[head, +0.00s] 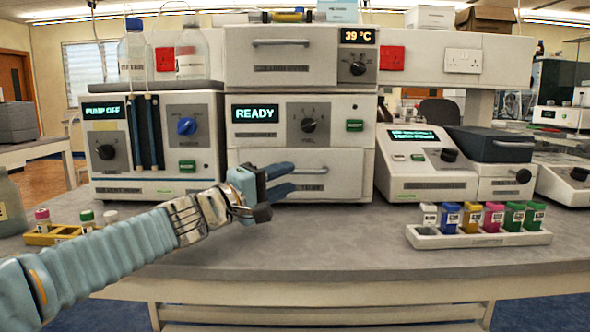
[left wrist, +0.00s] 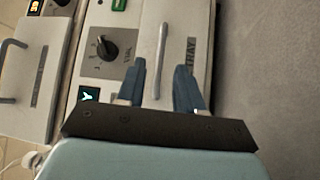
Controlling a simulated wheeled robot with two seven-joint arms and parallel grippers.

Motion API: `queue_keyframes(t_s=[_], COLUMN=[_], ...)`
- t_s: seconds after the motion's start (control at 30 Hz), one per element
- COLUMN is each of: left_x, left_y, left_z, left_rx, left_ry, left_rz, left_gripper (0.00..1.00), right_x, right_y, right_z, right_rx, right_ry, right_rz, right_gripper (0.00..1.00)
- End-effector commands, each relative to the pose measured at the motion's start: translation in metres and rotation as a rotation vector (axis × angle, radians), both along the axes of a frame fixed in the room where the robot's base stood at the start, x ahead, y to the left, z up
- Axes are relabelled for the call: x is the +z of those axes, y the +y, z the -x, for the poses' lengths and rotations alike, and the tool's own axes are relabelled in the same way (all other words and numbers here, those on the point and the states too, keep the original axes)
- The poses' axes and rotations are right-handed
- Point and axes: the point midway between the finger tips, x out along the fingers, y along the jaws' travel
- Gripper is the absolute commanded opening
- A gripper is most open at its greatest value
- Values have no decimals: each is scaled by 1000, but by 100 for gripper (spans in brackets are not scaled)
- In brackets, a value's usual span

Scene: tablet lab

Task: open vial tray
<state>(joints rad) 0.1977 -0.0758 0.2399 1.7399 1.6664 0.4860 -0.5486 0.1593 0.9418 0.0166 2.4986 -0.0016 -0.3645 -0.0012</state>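The vial tray is the white lower drawer (head: 343,177) of the centre instrument marked READY, with a horizontal bar handle (head: 312,171). In the left wrist view the drawer front (left wrist: 204,30) carries a label ending in TRAY, and its handle (left wrist: 160,55) shows between my fingers. My left gripper (head: 294,178) is open in front of the left part of the drawer. Its two blue fingers (left wrist: 160,75) stand apart on either side of the handle in the picture. I cannot tell whether they touch it. My right gripper is not in view.
A pump unit (head: 153,145) stands left of the instrument, and a sloped instrument (head: 425,165) stands right. A white rack (head: 478,240) of coloured vials sits at the right front. A yellow rack (head: 52,236) is at the left. The bench (head: 330,240) before the drawer is clear.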

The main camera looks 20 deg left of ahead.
Motion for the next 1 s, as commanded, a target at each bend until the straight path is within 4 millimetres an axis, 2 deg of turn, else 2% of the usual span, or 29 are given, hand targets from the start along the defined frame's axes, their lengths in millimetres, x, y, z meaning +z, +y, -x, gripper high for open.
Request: queue_keyframes(t_s=[0.1,0.2,0.57,0.8,1.0], left_x=[4,5,5,5,4], left_y=[-10,-15,-18,-18,-18], left_z=[-17,-26,-30,-30,-30], left_rx=[-2,-2,0,0,0], left_ry=[1,1,-1,-1,0], left_rz=[1,1,0,0,0], left_gripper=[36,36,36,1,0], right_x=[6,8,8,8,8], right_y=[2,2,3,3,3], right_z=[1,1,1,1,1], right_rx=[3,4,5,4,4], right_ry=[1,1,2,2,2], right_rz=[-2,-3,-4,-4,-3], right_gripper=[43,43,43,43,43])
